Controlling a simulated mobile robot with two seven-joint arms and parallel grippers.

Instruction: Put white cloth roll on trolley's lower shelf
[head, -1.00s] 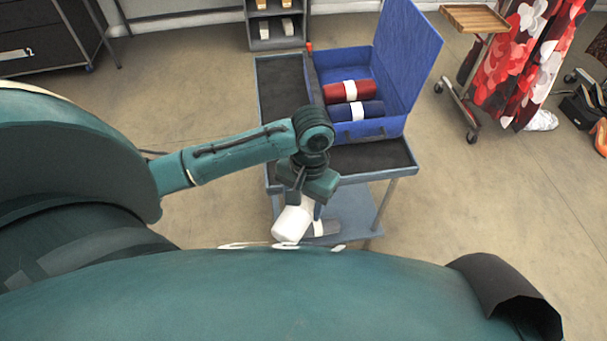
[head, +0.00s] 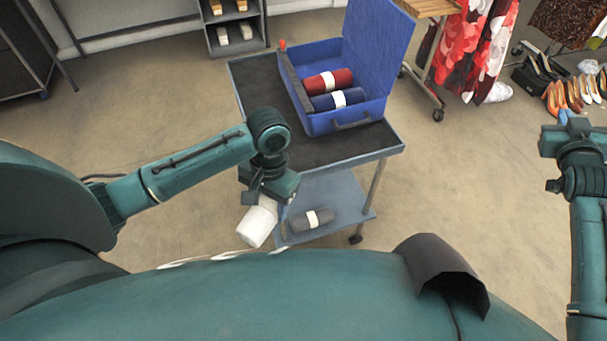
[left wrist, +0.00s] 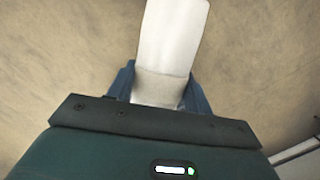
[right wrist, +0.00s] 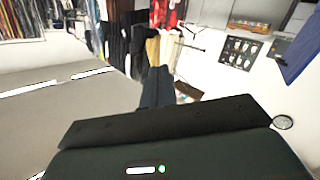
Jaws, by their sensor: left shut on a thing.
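The white cloth roll (head: 257,225) is held tilted by my left gripper (head: 262,204), beside the near left end of the trolley. In the left wrist view the roll (left wrist: 172,40) sits between the two blue fingers (left wrist: 160,92), with a paler band near them. The trolley's lower shelf (head: 345,190) is blue and partly hidden by the upper tray (head: 345,152). A grey roll with a white band (head: 311,220) lies on its near part. My right gripper (head: 563,117) is raised at the far right, away from the trolley. In the right wrist view its fingers (right wrist: 158,88) are together and empty.
An open blue case (head: 345,120) with a red roll (head: 328,80) and a blue roll (head: 338,99) stands on the upper tray. A trolley post (head: 376,185) rises at the lower shelf's right. Floor (head: 450,180) right of the trolley is clear.

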